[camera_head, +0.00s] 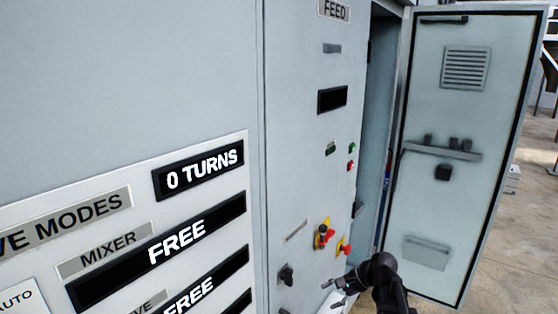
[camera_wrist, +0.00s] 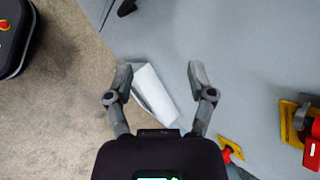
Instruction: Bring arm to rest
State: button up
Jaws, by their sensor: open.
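My gripper (camera_head: 345,284) is low in the head view, in front of the lower part of the grey FEED cabinet (camera_head: 300,190). In the wrist view my gripper (camera_wrist: 160,74) is open, with its two fingers spread and nothing held between them. A white box-like part (camera_wrist: 156,94) shows behind and between the fingers. A white part (camera_head: 334,300) also shows below the gripper in the head view. My dark wrist and arm hide part of the cabinet's lower right edge.
A red and yellow switch (camera_head: 323,234) and a smaller one (camera_head: 344,246) stick out above the gripper. A black knob (camera_head: 286,275) is to the left. The open cabinet door (camera_head: 465,110) stands at the right. Bare floor (camera_wrist: 70,120) shows left in the wrist view.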

jog(key=s+d+f+n+g+h, duration=0.1)
jog(key=s+f+n+h, duration=0.4)
jog(key=s+n+h, duration=0.3)
jog(key=s+n, duration=0.2)
jog(key=n, duration=0.1)
jog(key=shift+s+d+f+g+h, duration=0.2)
jog(key=shift+s+d+g+h, duration=0.1)
jog(key=shift+s+g+h, duration=0.1)
dwell(1.7)
jog(key=shift+c, duration=1.3)
